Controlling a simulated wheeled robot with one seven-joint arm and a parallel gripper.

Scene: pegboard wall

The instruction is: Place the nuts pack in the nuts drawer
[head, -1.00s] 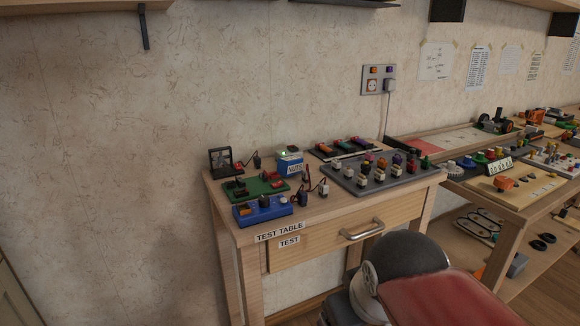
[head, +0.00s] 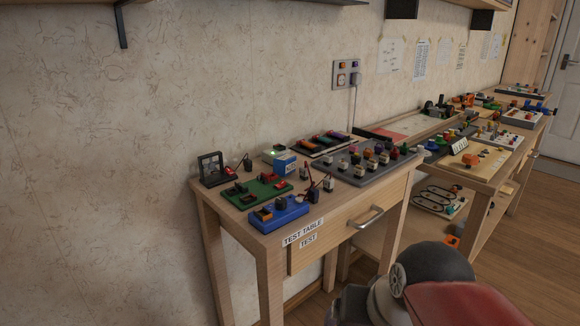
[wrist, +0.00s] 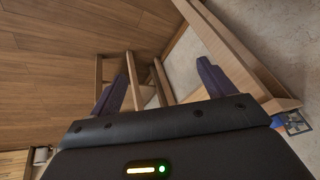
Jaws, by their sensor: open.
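No drawer marked for nuts can be made out. A small blue and white box (head: 286,164) with lettering too small to read stands at the back of the test table; I cannot tell whether it is the nuts pack. The table's one visible drawer (head: 340,236) is labelled TEST and shut, with a metal handle (head: 367,217). My gripper (wrist: 162,70) shows in the wrist view with its two dark fingers wide apart and nothing between them. It points toward the wooden floor and table legs, away from the box. My gripper's fingers are not visible in the head view.
The test table (head: 233,218) also bears a blue module (head: 279,212), a green board (head: 257,190) and a grey tray (head: 340,172) of small parts. Another crowded wooden bench (head: 488,178) stands to the right. Free floor (head: 535,240) lies at the right, toward a white door (head: 566,90).

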